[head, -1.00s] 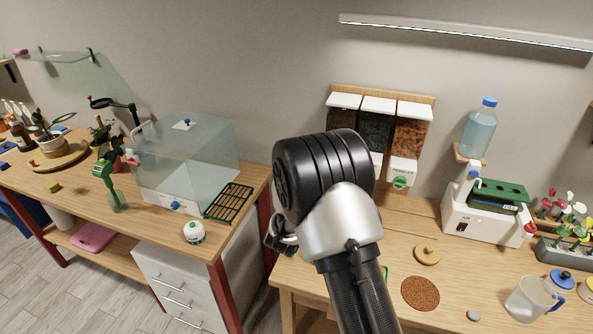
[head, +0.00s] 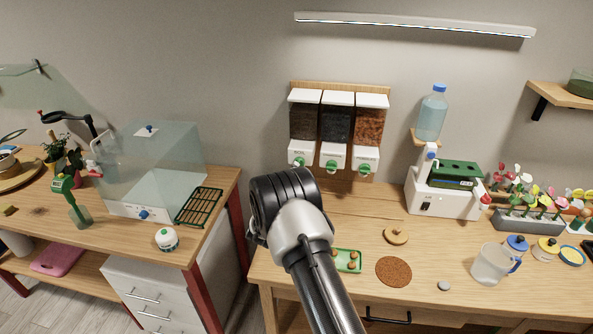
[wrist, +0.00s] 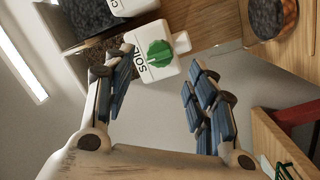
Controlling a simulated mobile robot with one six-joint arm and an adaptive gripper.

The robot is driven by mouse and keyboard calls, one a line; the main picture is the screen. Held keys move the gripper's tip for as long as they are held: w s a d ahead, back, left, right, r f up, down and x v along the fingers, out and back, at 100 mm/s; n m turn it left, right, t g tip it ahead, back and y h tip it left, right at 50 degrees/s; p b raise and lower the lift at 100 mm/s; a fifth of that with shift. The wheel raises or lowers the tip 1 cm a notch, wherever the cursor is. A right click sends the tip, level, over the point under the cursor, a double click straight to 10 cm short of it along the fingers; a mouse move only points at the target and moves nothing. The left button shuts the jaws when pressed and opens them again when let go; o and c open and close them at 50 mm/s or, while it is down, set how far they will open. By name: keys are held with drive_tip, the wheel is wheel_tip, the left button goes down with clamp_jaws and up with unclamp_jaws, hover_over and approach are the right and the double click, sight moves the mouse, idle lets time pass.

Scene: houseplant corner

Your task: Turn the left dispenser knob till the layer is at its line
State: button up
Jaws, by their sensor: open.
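Three wall dispensers hang side by side. The left one (head: 304,122), labelled SOIL, holds dark brown material and has a green knob (head: 299,163) on its white front. The same green knob (wrist: 159,54) shows close up in the wrist view, on the white SOIL front. My gripper (wrist: 160,66) is open and empty, its blue-padded fingers on either side of the SOIL front and apart from the knob. In the head view my arm hides the fingers. A round vessel (wrist: 270,18) with dark contents is partly visible at the wrist view's top. I cannot make out a layer line.
The middle dispenser (head: 338,123) and right dispenser (head: 369,126) adjoin the left one. A white machine with a water bottle (head: 432,114) stands to the right. A green tray (head: 348,261), cork disc (head: 394,271) and clear jug (head: 490,264) are on the bench.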

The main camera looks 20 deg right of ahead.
drive_tip(key=x, duration=0.5)
drive_tip(key=shift+w+d+b, duration=0.2)
drive_tip(key=shift+b, duration=0.2)
drive_tip(key=shift+c, duration=0.3)
drive_tip(key=c, duration=1)
